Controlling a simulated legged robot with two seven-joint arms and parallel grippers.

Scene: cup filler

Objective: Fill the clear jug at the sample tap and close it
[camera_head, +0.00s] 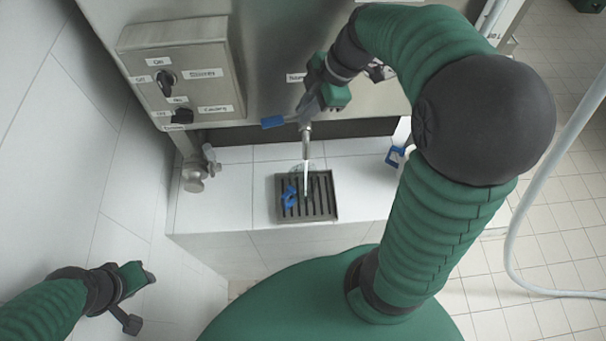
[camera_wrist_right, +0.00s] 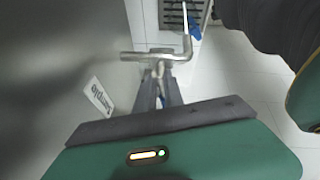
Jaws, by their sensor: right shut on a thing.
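The clear jug is hard to see; its blue handle (camera_head: 289,197) shows on the dark drain grate (camera_head: 322,207), under the sample tap (camera_head: 306,140). A thin pale line, like a stream, runs down from the tap's spout to the jug. The tap has a blue lever end (camera_head: 272,122) pointing left. My right gripper (camera_head: 314,104) is shut on the tap's handle. In the right wrist view, its fingers (camera_wrist_right: 160,85) meet at the metal tap (camera_wrist_right: 155,56). My left gripper (camera_head: 134,300) is low at the left, away from everything; its finger gap is unclear.
A control box (camera_head: 184,75) with dark knobs is on the steel wall at left. A metal valve (camera_head: 197,168) stands below it. Another blue-handled item (camera_head: 395,156) is on the white ledge (camera_head: 213,207) at right, partly behind my right arm. A pale hose (camera_head: 510,235) hangs at far right.

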